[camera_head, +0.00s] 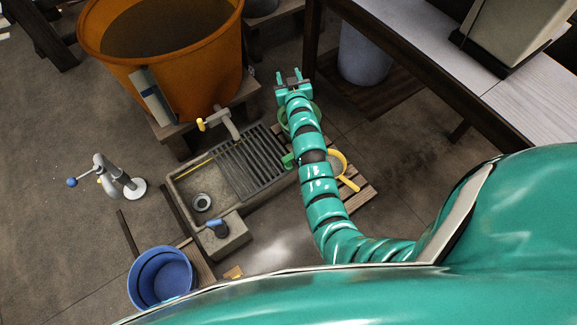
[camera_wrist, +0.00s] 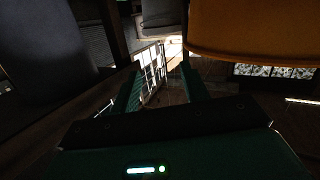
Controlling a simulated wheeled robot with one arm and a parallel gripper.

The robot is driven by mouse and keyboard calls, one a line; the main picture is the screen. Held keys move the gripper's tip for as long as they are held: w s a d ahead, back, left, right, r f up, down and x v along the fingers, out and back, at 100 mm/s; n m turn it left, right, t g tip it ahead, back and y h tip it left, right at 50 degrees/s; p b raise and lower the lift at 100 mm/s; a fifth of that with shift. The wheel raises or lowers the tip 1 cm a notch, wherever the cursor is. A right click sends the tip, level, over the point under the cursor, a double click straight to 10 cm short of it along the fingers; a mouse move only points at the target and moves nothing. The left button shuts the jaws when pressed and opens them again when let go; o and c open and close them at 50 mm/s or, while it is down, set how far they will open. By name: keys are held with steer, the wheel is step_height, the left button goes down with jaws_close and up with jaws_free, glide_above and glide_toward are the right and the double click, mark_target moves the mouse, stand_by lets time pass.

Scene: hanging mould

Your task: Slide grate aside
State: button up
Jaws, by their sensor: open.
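The grate (camera_head: 252,166) is a dark slatted panel lying over the right part of a stone basin (camera_head: 182,186). The left part of the basin is uncovered and shows a round drain fitting (camera_head: 201,202). My gripper (camera_head: 289,73) is open and empty, beyond the grate and up to its right, apart from it. My arm passes close to the grate's right end. In the wrist view the two fingers of my gripper (camera_wrist: 162,82) are spread. I cannot make out the grate in that dark view.
A large orange tub (camera_head: 165,55) stands behind the basin, with a tap (camera_head: 220,122) above the grate. A blue bucket (camera_head: 160,277) stands at lower left. A table (camera_head: 440,50) is at right. A yellow-rimmed strainer (camera_head: 340,168) lies beside my arm. Floor at left is mostly clear.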

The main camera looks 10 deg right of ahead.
step_height(320, 180, down, 10)
steer(key=w+g+b, duration=0.2)
steer(key=g+b, duration=0.2)
steer(key=g, duration=0.1)
steer(key=n+g+b, duration=0.2)
steer(key=g+b, duration=1)
glide_above(288, 158)
step_height(288, 158, down, 12)
steer(key=shift+y, duration=0.3)
step_height(288, 158, down, 17)
steer(key=b, duration=0.6)
steer(key=shift+w+d, duration=0.15)
jaws_close()
